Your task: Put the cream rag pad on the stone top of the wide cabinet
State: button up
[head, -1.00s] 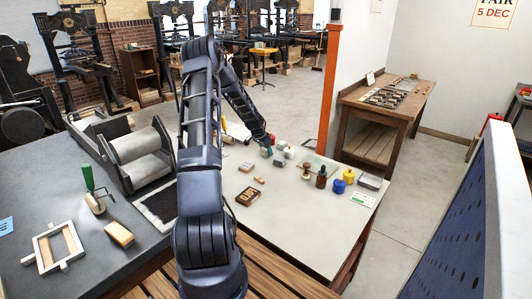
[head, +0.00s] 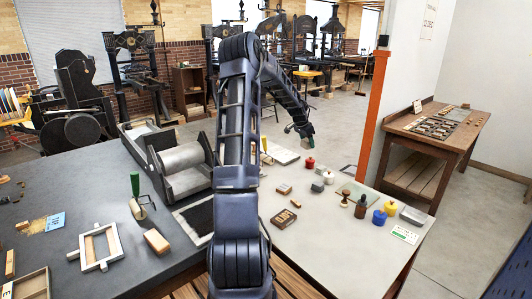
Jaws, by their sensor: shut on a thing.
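My gripper (head: 307,136) is far out at the end of my arm, over the far edge of the light grey top (head: 340,250), and small in the head view. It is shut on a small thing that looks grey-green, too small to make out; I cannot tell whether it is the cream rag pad. A pale flat pad or stack (head: 283,155) lies on the top, left of my gripper. I cannot tell which top the task calls the wide cabinet's; a dark grey top (head: 85,200) adjoins at the left.
Red (head: 309,163), blue (head: 379,217) and yellow (head: 390,207) jars, small blocks and a bottle (head: 361,206) stand on the light top. A roller press (head: 182,165) stands left of my arm. An orange post (head: 377,95) and a wooden table (head: 435,135) stand beyond.

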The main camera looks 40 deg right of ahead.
jog(key=shift+r, duration=0.2)
jog(key=w+a+r+n+t, duration=0.1)
jog(key=w+a+n, duration=0.1)
jog(key=w+a, duration=0.65)
jog(key=w+a+r+n, duration=0.2)
jog(key=w+a, duration=0.5)
jog(key=w, duration=0.3)
jog(key=w+a+r+n+t, duration=0.15)
jog(key=w+a, duration=0.35)
jog(key=a, duration=0.5)
jog(key=w+a+r+n, duration=0.1)
jog(key=w+a+n, duration=0.1)
jog(key=w+a, duration=0.5)
jog(key=w+a+r+n+t, duration=0.1)
jog(key=w+a+n, duration=0.15)
jog(key=a, duration=0.95)
jog(key=w+a+r+n+y, duration=0.1)
jog(key=a+n, duration=0.1)
jog(key=a, duration=1)
jog(key=a+r+n+t+y, duration=0.1)
jog(key=a+n, duration=0.1)
jog(key=a, duration=1.1)
jog(key=w+a+r+n+y, duration=0.1)
jog(key=a+n, duration=0.1)
jog(key=a, duration=1)
jog(key=shift+m, duration=0.3)
jog(key=f, duration=1.9)
jog(key=shift+s+f, duration=0.15)
jog(key=shift+s, duration=0.1)
jog(key=shift+f, duration=0.15)
